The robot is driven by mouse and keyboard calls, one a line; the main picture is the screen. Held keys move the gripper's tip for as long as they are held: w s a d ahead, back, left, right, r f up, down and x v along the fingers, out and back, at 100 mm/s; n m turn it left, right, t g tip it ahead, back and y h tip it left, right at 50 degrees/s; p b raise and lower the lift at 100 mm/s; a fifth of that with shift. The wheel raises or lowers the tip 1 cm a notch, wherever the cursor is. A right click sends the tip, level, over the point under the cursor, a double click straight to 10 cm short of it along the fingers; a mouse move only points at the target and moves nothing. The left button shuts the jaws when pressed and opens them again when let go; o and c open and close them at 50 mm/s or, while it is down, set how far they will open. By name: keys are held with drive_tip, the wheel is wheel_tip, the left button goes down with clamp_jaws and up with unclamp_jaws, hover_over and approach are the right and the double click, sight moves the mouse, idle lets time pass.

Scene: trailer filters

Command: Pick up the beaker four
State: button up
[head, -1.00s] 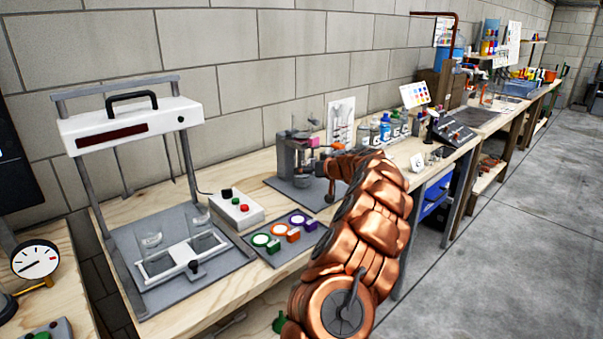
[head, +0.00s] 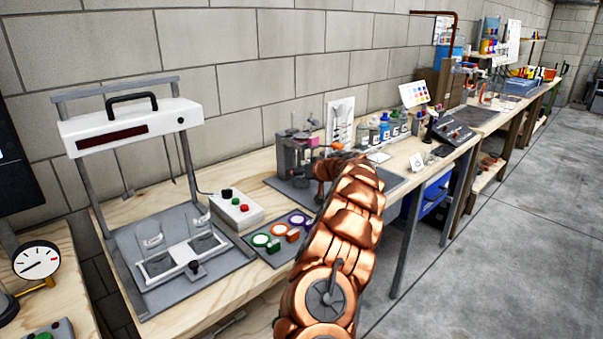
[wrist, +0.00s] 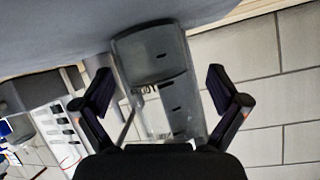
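Two clear glass beakers, one on the left (head: 152,242) and one on the right (head: 199,230), stand in the white holder of the stirring rig at the left of the head view. No number is readable on them, so I cannot tell which vessel is beaker four. My gripper (wrist: 160,92) is open in the wrist view, with nothing held between its dark fingers. A grey upright stand (wrist: 155,50) shows beyond and between the fingers, with small blurred parts beside it. In the head view my copper arm hides most of the gripper, near the grey stand (head: 293,158) on the bench.
A white button box (head: 236,209) and a grey plate with green, orange and purple rings (head: 265,241) lie between rig and stand. Several bottles (head: 384,128) line the wall behind my arm. A pressure gauge (head: 37,262) stands at far left. The floor at right is clear.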

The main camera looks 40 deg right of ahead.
drive_tip(key=c, duration=1.4)
drive_tip(key=shift+r, duration=0.1)
